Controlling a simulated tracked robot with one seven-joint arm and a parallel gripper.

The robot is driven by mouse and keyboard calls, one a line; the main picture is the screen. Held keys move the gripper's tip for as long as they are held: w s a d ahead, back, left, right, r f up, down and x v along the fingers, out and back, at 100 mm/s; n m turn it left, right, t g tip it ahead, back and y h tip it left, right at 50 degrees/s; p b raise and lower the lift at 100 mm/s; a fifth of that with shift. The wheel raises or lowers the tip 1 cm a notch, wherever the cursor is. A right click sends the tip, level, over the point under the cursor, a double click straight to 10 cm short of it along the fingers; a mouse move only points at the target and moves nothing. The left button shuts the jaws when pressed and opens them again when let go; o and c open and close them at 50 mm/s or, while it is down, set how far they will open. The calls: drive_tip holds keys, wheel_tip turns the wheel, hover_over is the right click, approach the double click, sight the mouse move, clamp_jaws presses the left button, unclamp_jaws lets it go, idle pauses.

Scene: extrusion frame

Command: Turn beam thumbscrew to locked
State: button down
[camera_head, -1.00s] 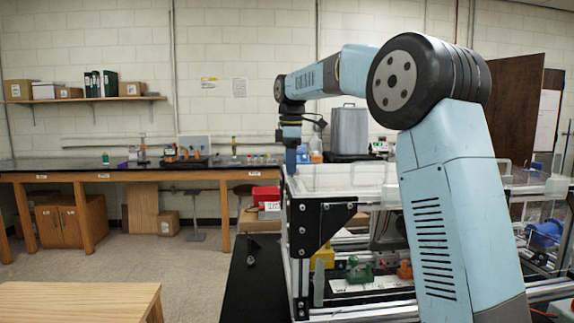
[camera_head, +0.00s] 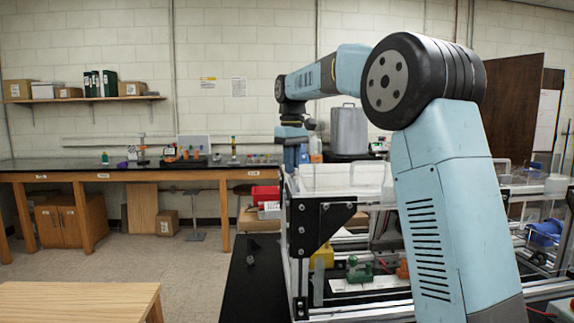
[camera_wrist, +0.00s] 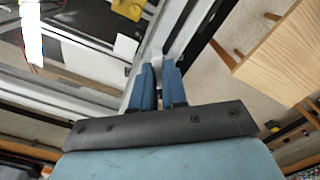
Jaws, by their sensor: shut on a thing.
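The extrusion frame (camera_head: 301,250) stands right of centre in the head view, with a black corner plate on its near post. In the wrist view its pale metal beam (camera_wrist: 183,38) runs up and away from my fingertips. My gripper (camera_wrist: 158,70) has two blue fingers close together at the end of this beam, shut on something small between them. The beam thumbscrew is hidden by the fingers, so its turn cannot be read. In the head view my wrist is above the frame's far left top corner, and the fingertips are hidden there.
A clear tray (camera_head: 340,177) sits on top of the frame, close to my wrist. A yellow part (camera_wrist: 128,8) and a green part (camera_head: 359,269) are inside the frame. A wooden table (camera_head: 80,300) stands at the front left, with open floor beyond it.

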drive_tip(key=m, duration=0.4)
drive_tip(key=shift+d, duration=0.15)
drive_tip(key=shift+f+m, duration=0.1)
drive_tip(key=shift+m, duration=1.5)
drive_tip(key=c, duration=1.2)
unclamp_jaws()
drive_tip(key=shift+o, duration=0.2)
wheel_tip(320, 180, up, 14)
